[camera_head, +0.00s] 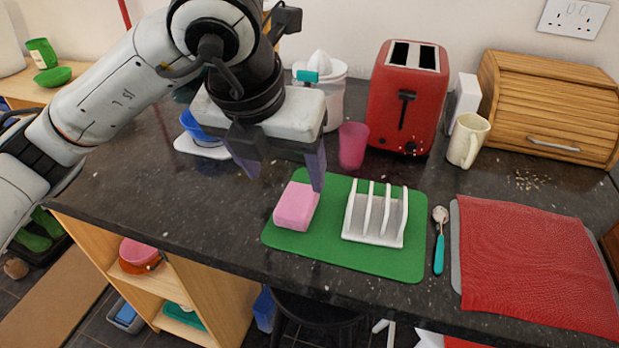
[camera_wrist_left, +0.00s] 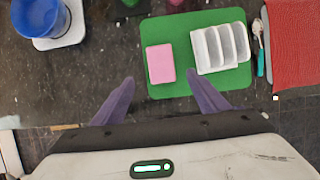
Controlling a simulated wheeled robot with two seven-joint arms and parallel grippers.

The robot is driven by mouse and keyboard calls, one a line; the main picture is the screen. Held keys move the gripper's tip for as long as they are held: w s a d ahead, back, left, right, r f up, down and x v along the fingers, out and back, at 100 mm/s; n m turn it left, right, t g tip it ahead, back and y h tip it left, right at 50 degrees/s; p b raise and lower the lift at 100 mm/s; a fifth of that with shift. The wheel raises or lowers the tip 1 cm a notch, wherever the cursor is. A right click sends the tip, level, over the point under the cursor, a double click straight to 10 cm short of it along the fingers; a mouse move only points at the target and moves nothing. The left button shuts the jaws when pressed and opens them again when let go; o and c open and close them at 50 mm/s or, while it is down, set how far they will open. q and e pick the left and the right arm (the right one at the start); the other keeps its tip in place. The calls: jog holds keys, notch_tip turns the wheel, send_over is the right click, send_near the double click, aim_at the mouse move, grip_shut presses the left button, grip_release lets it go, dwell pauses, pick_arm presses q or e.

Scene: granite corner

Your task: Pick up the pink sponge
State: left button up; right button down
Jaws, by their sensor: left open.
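The pink sponge (camera_head: 296,206) lies flat on the left part of the green mat (camera_head: 340,260), beside the white toast rack. My left gripper (camera_head: 285,174) is open and empty, above the counter and just behind the sponge in the head view. One finger overlaps the sponge's upper right edge there. The left gripper also shows in the left wrist view (camera_wrist_left: 165,90), fingers apart. My right gripper is not in view.
The white toast rack (camera_head: 376,214) stands right of the sponge on the mat. A spoon (camera_head: 439,238) and red cloth (camera_head: 530,265) lie farther right. A pink cup (camera_head: 353,146) and red toaster (camera_head: 408,98) stand behind.

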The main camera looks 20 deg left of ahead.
aim_at(296, 203)
pick_arm(q)
jog(key=shift+x, duration=2.25)
jog(key=x, duration=0.3)
jog(key=p+x, duration=0.1)
jog(key=shift+s+d+f, duration=0.1)
jog(key=shift+s+f, duration=0.15)
jog(key=shift+w+f, duration=0.25)
jog(key=shift+f, duration=0.2)
jog(key=c, duration=1)
jog(key=shift+c, duration=1)
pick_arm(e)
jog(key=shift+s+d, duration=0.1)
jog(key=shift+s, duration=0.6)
pick_arm(q)
notch_tip(296, 203, up, 10)
jog(key=shift+b, duration=0.4)
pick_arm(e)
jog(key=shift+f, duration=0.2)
